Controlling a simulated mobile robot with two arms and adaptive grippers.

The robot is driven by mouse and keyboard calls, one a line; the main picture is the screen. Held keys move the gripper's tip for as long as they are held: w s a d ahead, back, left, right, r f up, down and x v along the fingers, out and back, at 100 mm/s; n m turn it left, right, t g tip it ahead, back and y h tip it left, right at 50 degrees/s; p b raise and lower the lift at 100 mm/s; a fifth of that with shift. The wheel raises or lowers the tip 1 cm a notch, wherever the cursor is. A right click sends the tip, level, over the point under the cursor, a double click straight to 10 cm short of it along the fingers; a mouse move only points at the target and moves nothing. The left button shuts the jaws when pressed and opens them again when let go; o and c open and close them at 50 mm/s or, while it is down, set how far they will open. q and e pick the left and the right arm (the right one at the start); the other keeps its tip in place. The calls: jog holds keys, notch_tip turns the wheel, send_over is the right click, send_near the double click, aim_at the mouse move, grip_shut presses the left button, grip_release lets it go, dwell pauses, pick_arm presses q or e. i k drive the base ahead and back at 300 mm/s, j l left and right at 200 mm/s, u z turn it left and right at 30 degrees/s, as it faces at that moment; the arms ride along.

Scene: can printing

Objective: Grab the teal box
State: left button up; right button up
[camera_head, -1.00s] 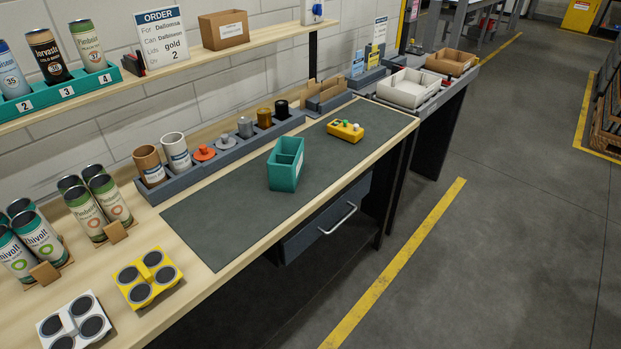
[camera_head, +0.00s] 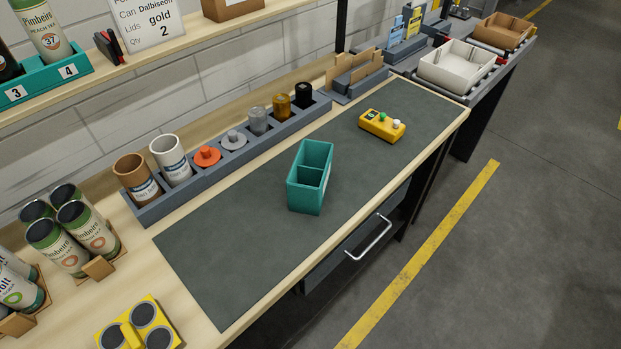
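The teal box (camera_head: 306,190) stands upright on the dark grey mat (camera_head: 225,262) on the workbench, near the middle of the view. It is open at the top, and a divider splits it into two compartments that look empty. Nothing touches the box. Neither of my grippers shows in the head view.
A yellow device with buttons (camera_head: 382,126) lies on the mat behind and right of the box. A grey rack (camera_head: 236,155) with cans and lids runs along the wall side. Can groups (camera_head: 72,235) and a yellow four-cup holder (camera_head: 138,326) stand at left. The mat around the box is clear.

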aim_at(307, 181)
jog(key=k+l+z, duration=0.25)
jog(key=k+l, duration=0.55)
